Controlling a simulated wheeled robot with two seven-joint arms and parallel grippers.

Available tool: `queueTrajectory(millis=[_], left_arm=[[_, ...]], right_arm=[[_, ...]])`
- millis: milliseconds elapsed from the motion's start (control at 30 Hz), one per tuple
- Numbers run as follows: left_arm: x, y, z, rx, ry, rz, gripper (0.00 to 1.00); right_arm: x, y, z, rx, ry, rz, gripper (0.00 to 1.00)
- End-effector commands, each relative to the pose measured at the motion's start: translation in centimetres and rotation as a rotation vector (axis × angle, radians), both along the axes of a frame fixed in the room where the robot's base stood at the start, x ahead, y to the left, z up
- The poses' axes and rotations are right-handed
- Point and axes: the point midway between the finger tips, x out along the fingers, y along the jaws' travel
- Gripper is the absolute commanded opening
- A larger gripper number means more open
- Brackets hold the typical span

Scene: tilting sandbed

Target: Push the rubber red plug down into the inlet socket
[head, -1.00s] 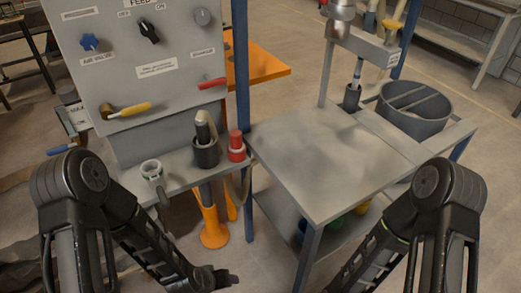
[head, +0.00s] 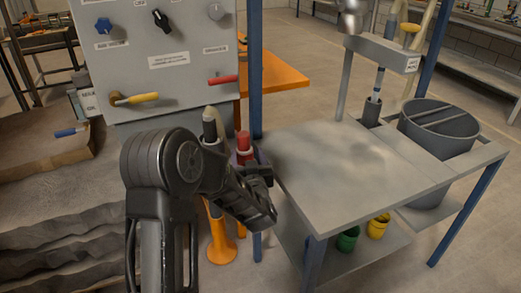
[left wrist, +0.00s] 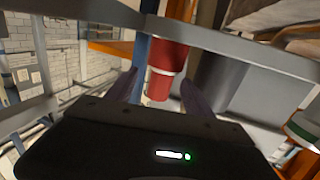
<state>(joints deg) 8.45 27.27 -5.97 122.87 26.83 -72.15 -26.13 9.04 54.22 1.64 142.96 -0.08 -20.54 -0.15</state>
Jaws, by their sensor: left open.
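The red plug (head: 243,141) stands upright on the panel's small shelf, to the right of a black holder. In the left wrist view, the plug's narrow red end (left wrist: 159,86) shows with a pale band and a wider red part, seemingly the socket collar (left wrist: 167,54), beyond it. My left gripper (head: 252,162) is open at the plug, partly hiding its lower part and the shelf. In the left wrist view, the fingers (left wrist: 158,80) stand apart, one on either side of the narrow end. I cannot tell whether they touch it. My right gripper is not in view.
A grey control panel (head: 180,85) with knobs and levers stands behind the shelf. A black-handled hose end (head: 209,127) stands close left of the plug. A blue post (head: 256,80) rises just behind it.

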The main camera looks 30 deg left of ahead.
Motion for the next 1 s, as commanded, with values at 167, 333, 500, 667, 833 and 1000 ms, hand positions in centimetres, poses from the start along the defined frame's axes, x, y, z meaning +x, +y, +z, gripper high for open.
queueTrajectory(millis=[167, 333, 500, 667, 833, 1000], left_arm=[[-0.3, 1.2, 1.4, 0.03, -0.033, 0.039, 0.61], [-0.3, 1.2, 1.5, 0.031, -0.034, 0.041, 0.61], [-0.2, 1.3, 1.4, 0.031, -0.034, 0.04, 0.61], [0.9, 2.4, 1.4, 0.031, -0.034, 0.041, 0.61], [1.6, 3.0, 1.4, 0.03, -0.032, 0.039, 0.61], [1.6, 3.0, 1.4, 0.03, -0.032, 0.039, 0.61]], right_arm=[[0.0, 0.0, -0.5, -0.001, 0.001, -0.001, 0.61], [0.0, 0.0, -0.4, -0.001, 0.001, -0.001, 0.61], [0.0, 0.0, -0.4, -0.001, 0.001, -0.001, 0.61], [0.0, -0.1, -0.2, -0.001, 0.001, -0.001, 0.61], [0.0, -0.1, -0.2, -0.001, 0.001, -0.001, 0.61], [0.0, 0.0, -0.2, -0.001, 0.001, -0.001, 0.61]])
